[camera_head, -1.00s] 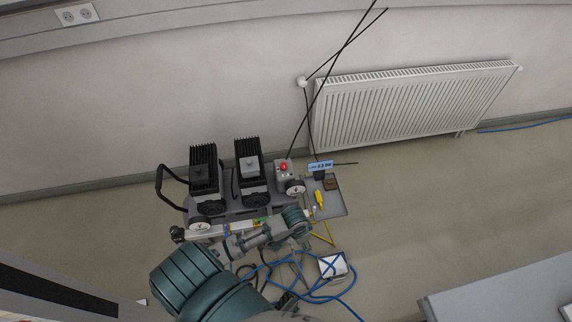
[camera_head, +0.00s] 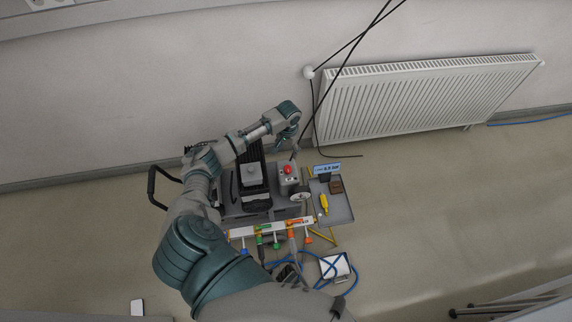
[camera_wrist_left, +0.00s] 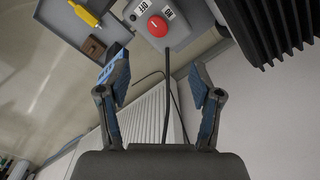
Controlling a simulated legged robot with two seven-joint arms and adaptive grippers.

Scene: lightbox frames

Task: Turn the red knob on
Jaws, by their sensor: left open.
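The red knob (camera_head: 288,169) sits on top of a small grey control box (camera_head: 289,184) on the machine. In the left wrist view the round red knob (camera_wrist_left: 157,27) shows just beyond the fingertips, with OFF and ON labels on the box beside it. I cannot tell which way the knob is turned. My left gripper (camera_head: 296,148) hangs just behind the knob, near the wall side. In the left wrist view its two fingers (camera_wrist_left: 160,72) are spread apart with nothing between them, and they do not touch the knob. My right gripper is not in view.
Black heat-sink blocks (camera_head: 251,173) stand left of the box. A grey tray (camera_head: 338,207) with a yellow tool (camera_head: 324,204) lies right of it. A white radiator (camera_head: 425,97) and thin black rods are behind. Blue cables (camera_head: 312,268) lie in front.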

